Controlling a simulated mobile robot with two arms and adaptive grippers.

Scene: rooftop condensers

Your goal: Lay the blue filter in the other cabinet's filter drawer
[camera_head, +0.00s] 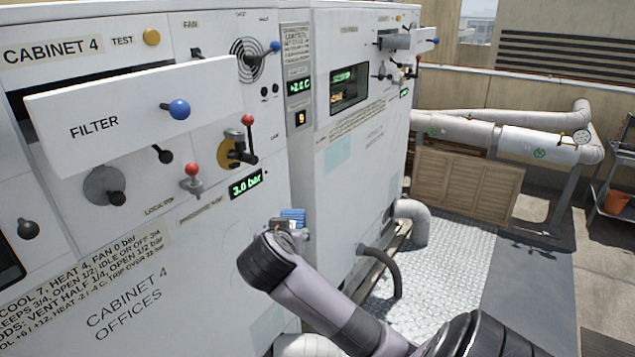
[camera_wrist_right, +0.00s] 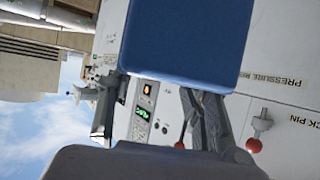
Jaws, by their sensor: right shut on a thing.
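My right gripper (camera_head: 290,233) is shut on the blue filter (camera_head: 293,214), low in front of cabinet 4 (camera_head: 130,270). My own wrist hides most of the fingers and filter. The right wrist view shows the blue filter (camera_wrist_right: 188,40) large, with the gripper fingers (camera_wrist_right: 205,112) at its edge. Cabinet 4's filter drawer (camera_head: 95,124), with a blue knob, stands out from a dark opening; its inside is hidden. On the other cabinet (camera_head: 350,190), a part with a blue knob (camera_head: 435,41) sticks out near the top; I cannot see inside it. My left gripper is not in view.
A dark hose (camera_head: 385,262) and a grey pipe elbow (camera_head: 412,215) sit low by the other cabinet. Metal floor plating (camera_head: 440,270) beside it is clear.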

